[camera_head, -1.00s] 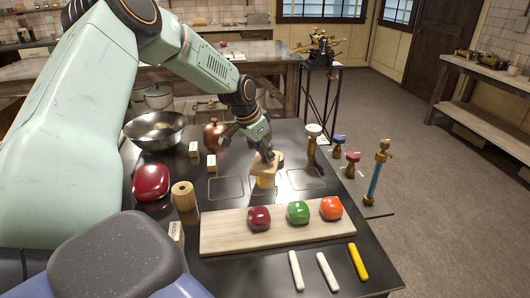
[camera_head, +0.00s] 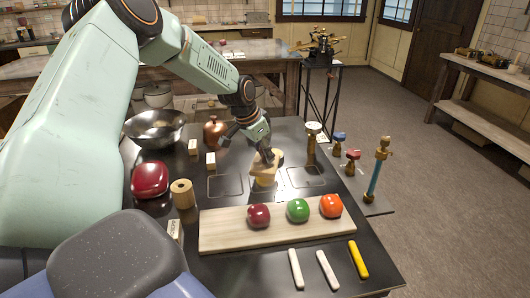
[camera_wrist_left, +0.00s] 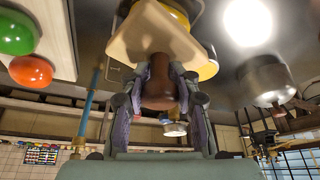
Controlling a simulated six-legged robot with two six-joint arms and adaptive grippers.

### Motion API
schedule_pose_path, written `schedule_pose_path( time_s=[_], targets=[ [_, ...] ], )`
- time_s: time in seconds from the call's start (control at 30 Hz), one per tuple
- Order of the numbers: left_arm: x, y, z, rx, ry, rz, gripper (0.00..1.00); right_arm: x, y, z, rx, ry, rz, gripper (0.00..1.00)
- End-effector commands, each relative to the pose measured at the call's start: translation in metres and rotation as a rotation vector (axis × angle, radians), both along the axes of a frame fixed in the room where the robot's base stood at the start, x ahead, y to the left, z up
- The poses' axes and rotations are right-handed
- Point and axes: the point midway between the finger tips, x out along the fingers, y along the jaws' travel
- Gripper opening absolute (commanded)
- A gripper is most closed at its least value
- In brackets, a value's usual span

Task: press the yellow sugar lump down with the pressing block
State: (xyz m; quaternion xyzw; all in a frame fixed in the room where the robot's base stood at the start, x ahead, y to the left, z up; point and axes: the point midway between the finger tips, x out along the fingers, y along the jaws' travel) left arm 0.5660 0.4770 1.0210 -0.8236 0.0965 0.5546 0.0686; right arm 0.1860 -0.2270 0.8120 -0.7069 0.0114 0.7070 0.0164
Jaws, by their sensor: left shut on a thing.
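My left gripper (camera_head: 266,152) is shut on the brown handle (camera_wrist_left: 160,90) of the pressing block. The pale square plate of the pressing block (camera_wrist_left: 150,38) shows beyond the fingertips in the wrist view. In the head view the pressing block (camera_head: 267,167) sits low over the middle of the dark bench, slightly tilted. The yellow sugar lump (camera_head: 262,182) shows just under it, mostly covered. In the wrist view part of the yellow lump (camera_wrist_left: 208,70) shows past the plate's edge. I cannot tell whether plate and lump touch. My right gripper is not in view.
A light board (camera_head: 225,234) with dark red, green and orange lumps lies in front. A metal bowl (camera_head: 150,138), red lump (camera_head: 150,180) and wooden cylinder (camera_head: 183,194) stand left. Taps and a blue column (camera_head: 376,180) stand right. Outlined squares flank the block.

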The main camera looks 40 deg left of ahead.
Motion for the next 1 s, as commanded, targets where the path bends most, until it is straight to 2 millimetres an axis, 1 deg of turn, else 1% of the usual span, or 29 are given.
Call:
schedule_pose_path(
  time_s=[1.0],
  targets=[
    [0.000,0.000,-0.018,0.001,0.000,0.000,0.00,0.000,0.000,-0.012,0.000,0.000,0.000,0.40]
  ],
)
